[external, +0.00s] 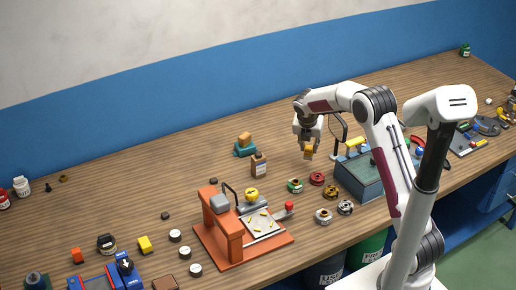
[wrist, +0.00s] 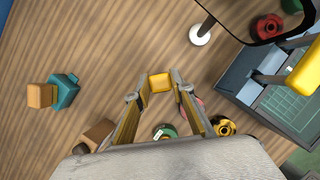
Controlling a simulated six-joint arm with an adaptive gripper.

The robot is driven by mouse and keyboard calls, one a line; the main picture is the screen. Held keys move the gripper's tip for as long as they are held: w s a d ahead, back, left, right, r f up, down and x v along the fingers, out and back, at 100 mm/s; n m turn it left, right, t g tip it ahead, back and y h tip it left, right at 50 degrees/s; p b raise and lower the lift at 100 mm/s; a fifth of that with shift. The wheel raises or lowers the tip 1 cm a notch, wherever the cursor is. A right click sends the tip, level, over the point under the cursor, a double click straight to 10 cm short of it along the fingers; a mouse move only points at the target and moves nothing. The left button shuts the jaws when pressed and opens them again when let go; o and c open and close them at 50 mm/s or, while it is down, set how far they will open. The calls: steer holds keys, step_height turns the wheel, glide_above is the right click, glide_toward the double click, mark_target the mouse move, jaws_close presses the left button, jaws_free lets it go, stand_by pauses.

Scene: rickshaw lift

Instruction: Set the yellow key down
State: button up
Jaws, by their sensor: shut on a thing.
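My gripper (external: 309,142) hangs in the air above the wooden bench, near the middle right in the external view. It is shut on the yellow key (external: 308,154), a small block that points down from the fingers. In the wrist view the key (wrist: 160,82) shows square between the two fingertips of my gripper (wrist: 161,90), with bench wood around it. The key appears clear of the bench, and the fingers hide its sides.
A grey-blue box (external: 365,184) with a yellow-topped part stands right of the gripper. Red (external: 316,179) and green (external: 295,186) rings lie below it. Bare wood lies behind and left.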

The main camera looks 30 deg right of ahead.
mark_target(308, 150)
steer(key=shift+f, duration=1.85)
steer(key=shift+f, duration=0.15)
steer(key=o, duration=1.1)
steer(key=v, duration=1.2)
steer(key=shift+d, duration=0.1)
steer(key=shift+r, duration=0.25)
